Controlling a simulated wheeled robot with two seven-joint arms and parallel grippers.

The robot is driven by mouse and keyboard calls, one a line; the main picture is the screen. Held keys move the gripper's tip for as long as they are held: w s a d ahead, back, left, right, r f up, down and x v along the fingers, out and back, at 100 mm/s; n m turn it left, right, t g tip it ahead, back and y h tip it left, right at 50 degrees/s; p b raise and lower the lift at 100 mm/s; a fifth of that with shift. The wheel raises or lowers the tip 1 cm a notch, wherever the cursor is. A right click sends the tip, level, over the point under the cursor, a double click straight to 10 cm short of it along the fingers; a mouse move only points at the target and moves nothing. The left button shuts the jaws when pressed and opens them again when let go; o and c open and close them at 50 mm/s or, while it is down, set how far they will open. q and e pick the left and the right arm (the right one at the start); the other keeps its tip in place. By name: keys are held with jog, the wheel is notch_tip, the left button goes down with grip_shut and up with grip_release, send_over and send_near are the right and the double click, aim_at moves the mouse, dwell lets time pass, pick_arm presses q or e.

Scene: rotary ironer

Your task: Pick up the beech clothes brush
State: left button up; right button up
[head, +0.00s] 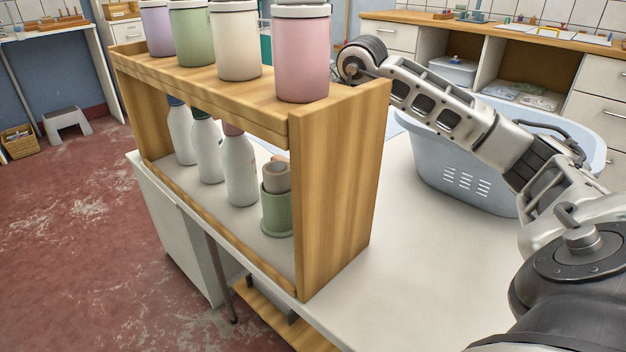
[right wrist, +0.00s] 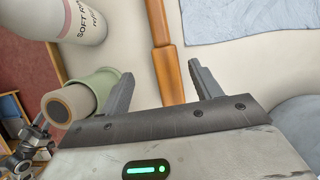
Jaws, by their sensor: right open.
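The beech clothes brush (right wrist: 164,55) shows in the right wrist view as a long, narrow orange-brown wooden piece on a pale surface. It runs from the top edge down between my right gripper's fingers, and its lower end is hidden behind the gripper body. My right gripper (right wrist: 158,88) is open, with one finger on each side of the wood and no grip on it. In the head view the wooden shelf unit hides this gripper and most of the brush. My left gripper is in neither view.
The shelf unit (head: 340,190) stands on the white table (head: 420,270), with several canisters on top and bottles below. A pale blue basket (head: 460,170) is behind my right arm.

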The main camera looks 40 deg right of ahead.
jog(key=x, duration=0.4)
jog(key=b+x, duration=0.1)
jog(key=x, duration=0.1)
jog(key=shift+d, duration=0.35)
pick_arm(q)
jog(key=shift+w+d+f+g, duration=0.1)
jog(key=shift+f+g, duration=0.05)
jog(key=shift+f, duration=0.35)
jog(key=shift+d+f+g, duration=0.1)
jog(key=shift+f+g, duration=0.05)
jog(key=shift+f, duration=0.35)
pick_arm(e)
jog(key=shift+r, duration=0.1)
jog(key=c, duration=1.1)
